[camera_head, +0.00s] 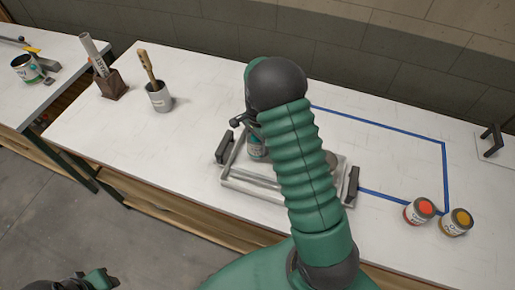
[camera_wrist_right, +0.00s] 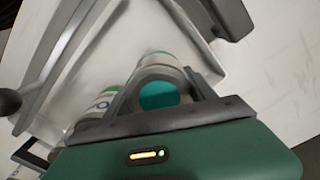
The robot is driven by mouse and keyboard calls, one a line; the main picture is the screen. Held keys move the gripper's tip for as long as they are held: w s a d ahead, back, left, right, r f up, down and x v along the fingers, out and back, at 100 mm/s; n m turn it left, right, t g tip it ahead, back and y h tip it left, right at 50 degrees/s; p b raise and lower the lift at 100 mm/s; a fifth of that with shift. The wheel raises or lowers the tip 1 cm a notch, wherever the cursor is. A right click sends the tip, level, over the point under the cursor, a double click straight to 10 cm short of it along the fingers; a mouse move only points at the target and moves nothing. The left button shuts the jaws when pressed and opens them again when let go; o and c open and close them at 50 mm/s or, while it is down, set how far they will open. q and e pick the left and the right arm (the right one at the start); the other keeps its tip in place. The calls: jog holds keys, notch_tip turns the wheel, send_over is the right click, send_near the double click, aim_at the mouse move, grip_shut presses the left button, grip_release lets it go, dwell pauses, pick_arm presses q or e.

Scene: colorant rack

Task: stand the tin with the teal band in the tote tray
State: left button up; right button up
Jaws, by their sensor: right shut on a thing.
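The tin with the teal band (camera_head: 257,147) shows partly in the head view, within the outline of the tote tray (camera_head: 250,187), near its left end. In the right wrist view my right gripper (camera_wrist_right: 160,88) is shut on this tin (camera_wrist_right: 158,95), whose teal top faces the camera. Whether its base touches the tray floor is hidden. The tray wall (camera_wrist_right: 62,45) runs along the left of that view. My right arm hides the tray's middle in the head view. My left gripper (camera_head: 95,280) is at the bottom left edge, away from the table; its fingers are unclear.
A tin with a green and white label (camera_wrist_right: 95,105) stands close beside the held tin. A red-topped tin (camera_head: 420,210) and a yellow-topped tin (camera_head: 457,221) stand right of the tray. A brush pot (camera_head: 159,97) stands left.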

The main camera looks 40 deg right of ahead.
notch_tip(320, 180, down, 3)
jog(key=shift+f, duration=0.1)
jog(key=o, duration=1.5)
